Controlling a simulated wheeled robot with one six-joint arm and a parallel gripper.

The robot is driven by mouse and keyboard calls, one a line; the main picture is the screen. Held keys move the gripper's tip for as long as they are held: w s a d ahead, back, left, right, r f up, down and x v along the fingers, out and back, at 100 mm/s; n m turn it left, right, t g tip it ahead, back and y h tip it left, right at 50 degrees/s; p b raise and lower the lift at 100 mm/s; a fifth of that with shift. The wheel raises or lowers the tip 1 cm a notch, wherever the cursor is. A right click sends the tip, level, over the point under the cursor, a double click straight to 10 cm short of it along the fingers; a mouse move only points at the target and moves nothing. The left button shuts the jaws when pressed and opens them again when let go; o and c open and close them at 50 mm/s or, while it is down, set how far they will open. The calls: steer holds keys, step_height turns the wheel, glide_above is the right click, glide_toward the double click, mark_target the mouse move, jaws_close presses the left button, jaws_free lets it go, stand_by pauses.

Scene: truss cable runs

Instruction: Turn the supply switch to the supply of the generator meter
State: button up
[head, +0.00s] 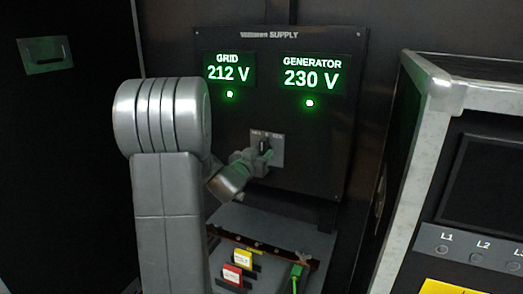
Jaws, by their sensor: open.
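The supply switch (265,146) is a small dark knob on a grey plate, low on the black supply panel (335,135). Its plate has tiny lettering above the knob, too small to read surely. The knob looks roughly upright, but my gripper partly hides it. The generator meter (312,78), on the right, reads 230 V with a lit green lamp below. The grid meter (228,73), on the left, reads 212 V, also with a green lamp. My gripper (259,153) is open at the switch, its fingers close to the knob. I cannot tell whether they touch it.
Below the panel is a grey shelf with a red block (232,274), a yellow block (243,258) and a green plug (296,272). A metal-edged case (424,150) with a dark screen stands at right. My arm fills the left middle.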

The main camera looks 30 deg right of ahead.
steer(key=shift+w+d, duration=0.35)
steer(key=shift+d, duration=0.15)
jaws_close()
steer(key=shift+f+m+b, duration=0.1)
steer(key=shift+m+b, duration=0.2)
steer(key=m+b, duration=0.3)
steer(key=shift+s+f, duration=0.1)
steer(key=shift+s+d+m+b, duration=0.1)
steer(key=shift+d+m+b, duration=0.05)
steer(key=shift+m+b, duration=2.05)
steer(key=shift+m+p, duration=0.4)
steer(key=shift+m, duration=0.1)
